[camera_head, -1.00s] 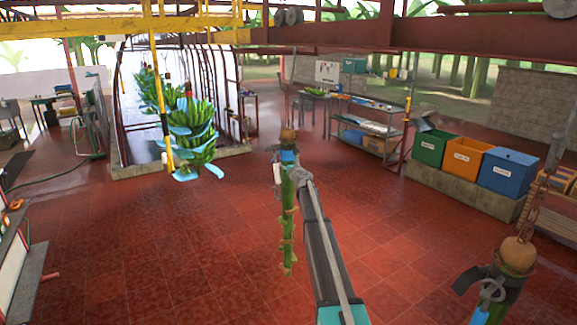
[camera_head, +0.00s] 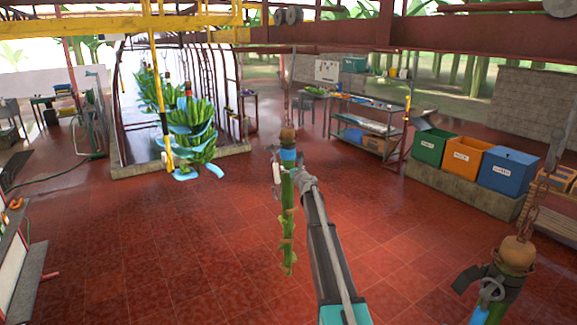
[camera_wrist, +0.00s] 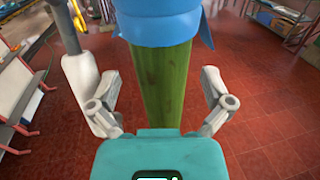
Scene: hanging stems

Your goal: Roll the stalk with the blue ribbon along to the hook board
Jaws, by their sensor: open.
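The green stalk (camera_head: 288,215) with the blue ribbon (camera_head: 288,155) hangs upright near the middle of the head view, bare of fruit. In the wrist view the ribbon (camera_wrist: 165,22) wraps the top of the stalk (camera_wrist: 164,85). My gripper (camera_head: 303,182) is beside the stalk, below the ribbon. In the wrist view its fingers (camera_wrist: 158,88) are spread on either side of the stalk, with gaps showing. A white cylinder (camera_wrist: 80,72) hangs left of the stalk. I cannot make out a hook board for certain.
Another stalk with a dark band (camera_head: 500,280) hangs on a chain at lower right. Banana bunches with blue sheets (camera_head: 195,135) hang at left by a yellow post. Green, orange and blue bins (camera_head: 465,155) stand at right. The red floor between is clear.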

